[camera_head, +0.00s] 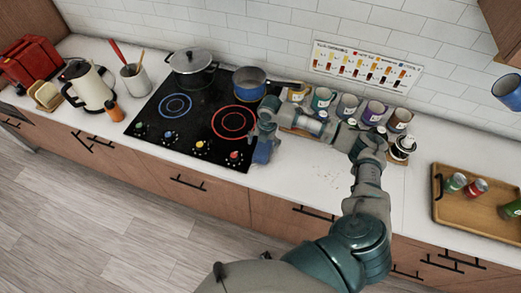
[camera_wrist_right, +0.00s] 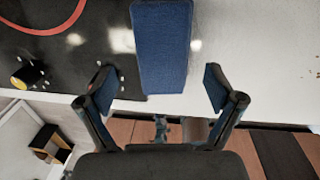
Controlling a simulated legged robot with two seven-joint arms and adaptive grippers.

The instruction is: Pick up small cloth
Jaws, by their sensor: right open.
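A small blue cloth (camera_wrist_right: 162,45), a narrow rectangle, lies across the edge of the black cooktop and the white counter in the right wrist view. My right gripper (camera_wrist_right: 160,88) is open, with one finger on each side of the cloth's near end and a gap to each side. In the head view my right gripper (camera_head: 264,140) reaches down at the cooktop's right edge. The arm and hand cover much of that spot there, so the cloth is hard to tell from the gripper's blue parts. My left gripper is not in view.
The cooktop (camera_head: 165,135) has a blue pan (camera_head: 249,83) and a lidded pot (camera_head: 192,64) at the back. Several colored cups (camera_head: 374,112) stand behind my right arm. A wooden tray (camera_head: 480,215) with cans is at right. The counter front right of the cooktop is clear.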

